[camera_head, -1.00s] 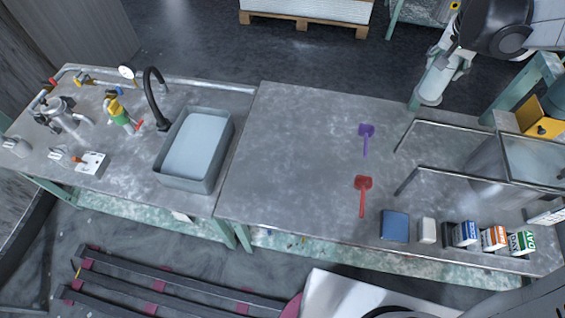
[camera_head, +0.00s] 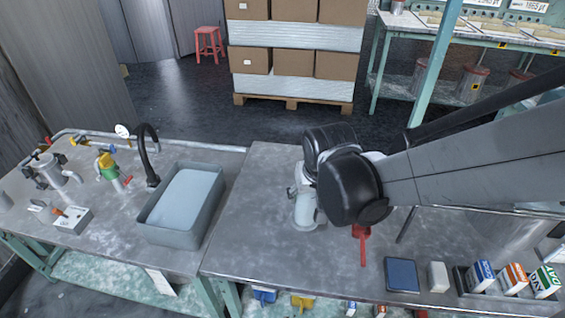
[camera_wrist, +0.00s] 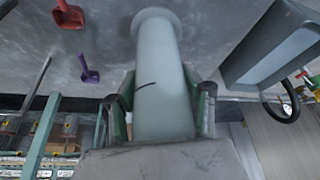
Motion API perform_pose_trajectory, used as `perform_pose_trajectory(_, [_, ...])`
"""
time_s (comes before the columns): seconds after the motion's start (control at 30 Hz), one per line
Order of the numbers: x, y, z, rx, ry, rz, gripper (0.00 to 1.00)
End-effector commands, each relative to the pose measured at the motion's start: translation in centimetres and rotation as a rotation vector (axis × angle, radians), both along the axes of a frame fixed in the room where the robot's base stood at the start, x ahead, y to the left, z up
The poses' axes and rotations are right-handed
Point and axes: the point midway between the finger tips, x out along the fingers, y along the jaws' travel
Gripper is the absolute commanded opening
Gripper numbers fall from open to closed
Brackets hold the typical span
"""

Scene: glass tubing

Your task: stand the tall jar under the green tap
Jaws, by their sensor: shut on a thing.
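My gripper (camera_wrist: 161,103) is shut on the tall jar (camera_wrist: 160,60), a pale, cloudy cylinder with a flared rim. In the head view the jar (camera_head: 305,210) shows over the left middle of the bench, partly hidden by my black wrist. Whether its lower end touches the bench is unclear. The green tap (camera_head: 108,172), with a yellow top and red lever, stands on the sink-side bench, left of the black swan-neck spout (camera_head: 149,158). My gripper is well to the right of the tap, with the tub between.
A grey tub (camera_head: 178,238) stands between jar and tap. A purple scoop (camera_wrist: 88,72) shows in the wrist view.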

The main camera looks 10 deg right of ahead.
Motion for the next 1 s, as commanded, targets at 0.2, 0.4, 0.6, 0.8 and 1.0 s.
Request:
perform_pose_trajectory(0.2, [0.5, -0.4, -1.5, 0.0, -0.001, 0.012, 0.15])
perform_pose_trajectory(0.4, [3.5, -1.6, -3.4, 0.001, -0.001, 0.011, 0.15])
perform_pose_trajectory(0.6, [6.5, -3.0, -5.4, 0.0, -0.001, 0.011, 0.15])
perform_pose_trajectory(0.8, [9.1, -4.0, -7.1, 0.001, -0.001, 0.011, 0.15])
perform_pose_trajectory(1.0, [10.0, -4.5, -7.7, 0.0, -0.001, 0.013, 0.15])
